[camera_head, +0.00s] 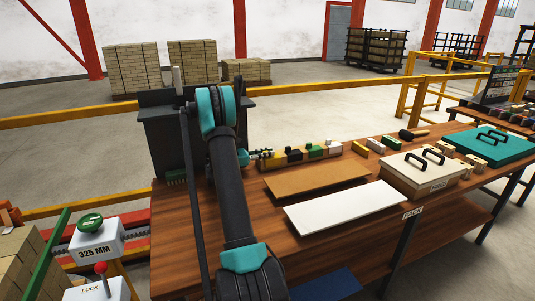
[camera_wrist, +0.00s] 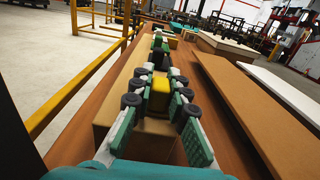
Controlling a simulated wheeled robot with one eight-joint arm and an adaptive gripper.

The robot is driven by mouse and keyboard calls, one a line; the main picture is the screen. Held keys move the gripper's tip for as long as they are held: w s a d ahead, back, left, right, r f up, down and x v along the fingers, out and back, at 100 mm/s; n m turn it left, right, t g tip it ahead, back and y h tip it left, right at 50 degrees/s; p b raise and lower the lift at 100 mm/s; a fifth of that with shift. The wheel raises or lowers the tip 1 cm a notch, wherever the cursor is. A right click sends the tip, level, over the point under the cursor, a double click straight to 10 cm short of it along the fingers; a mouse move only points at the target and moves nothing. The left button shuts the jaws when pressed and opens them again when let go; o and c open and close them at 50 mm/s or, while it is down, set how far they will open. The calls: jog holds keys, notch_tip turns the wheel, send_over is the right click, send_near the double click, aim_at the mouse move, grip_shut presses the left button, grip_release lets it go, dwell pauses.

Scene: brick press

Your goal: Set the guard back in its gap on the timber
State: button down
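The timber (camera_wrist: 113,118) is a long tan beam lying along the back of the bench, with coloured pieces in a row on it. A yellow block (camera_wrist: 160,93) sits on it near my gripper; it also shows in the head view (camera_head: 278,161). Black, green and white pieces follow it to the right. I cannot tell which piece is the guard. My gripper (camera_wrist: 161,82) is at the timber's near end, its fingers on either side of the yellow block. It looks open, with narrow gaps beside the block. My arm hides part of the bench.
A brown board (camera_head: 315,176) and a white panel (camera_head: 343,208) lie in front of the timber. A lidded box (camera_head: 420,180) and a teal lid (camera_head: 492,147) are to the right. A dark machine (camera_head: 168,140) stands behind my arm, and a yellow rail (camera_head: 310,84) runs behind the bench.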

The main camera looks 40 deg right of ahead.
jog(key=c, duration=1.4)
grip_release()
jog(key=v, duration=0.6)
jog(key=shift+a, duration=0.25)
jog(key=shift+w+a, duration=0.15)
jog(key=shift+a, duration=0.35)
